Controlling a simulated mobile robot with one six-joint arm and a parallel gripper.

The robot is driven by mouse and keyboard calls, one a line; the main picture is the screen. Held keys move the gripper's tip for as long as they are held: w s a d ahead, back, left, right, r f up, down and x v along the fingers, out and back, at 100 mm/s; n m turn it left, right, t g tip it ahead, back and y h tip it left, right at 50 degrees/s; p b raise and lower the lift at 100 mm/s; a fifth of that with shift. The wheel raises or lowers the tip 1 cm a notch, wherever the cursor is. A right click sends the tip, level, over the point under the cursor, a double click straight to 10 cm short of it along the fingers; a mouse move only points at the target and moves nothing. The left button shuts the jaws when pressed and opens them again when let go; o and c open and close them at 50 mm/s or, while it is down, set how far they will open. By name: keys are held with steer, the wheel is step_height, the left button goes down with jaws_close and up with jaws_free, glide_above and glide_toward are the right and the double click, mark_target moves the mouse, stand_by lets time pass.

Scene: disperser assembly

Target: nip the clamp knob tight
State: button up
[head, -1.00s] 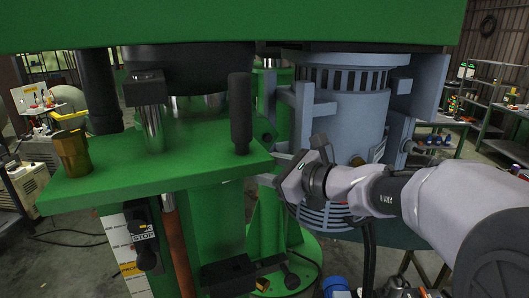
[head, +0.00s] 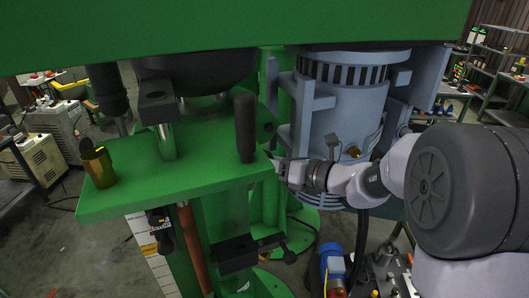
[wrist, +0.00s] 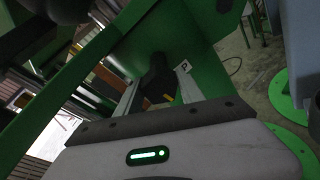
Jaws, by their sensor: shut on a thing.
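A grey-blue motor (head: 345,100) stands close behind my wrist. A black upright handle (head: 245,128) rises from the plate, with a brass cup (head: 98,167) at its left. A black clamp block (head: 238,253) and a blue motor (head: 333,262) sit lower down.

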steer(key=shift+m, duration=0.3)
stand_by(0.4)
steer(key=o, duration=1.3)
steer(key=v, duration=1.7)
steer(key=shift+s+d, duration=0.15)
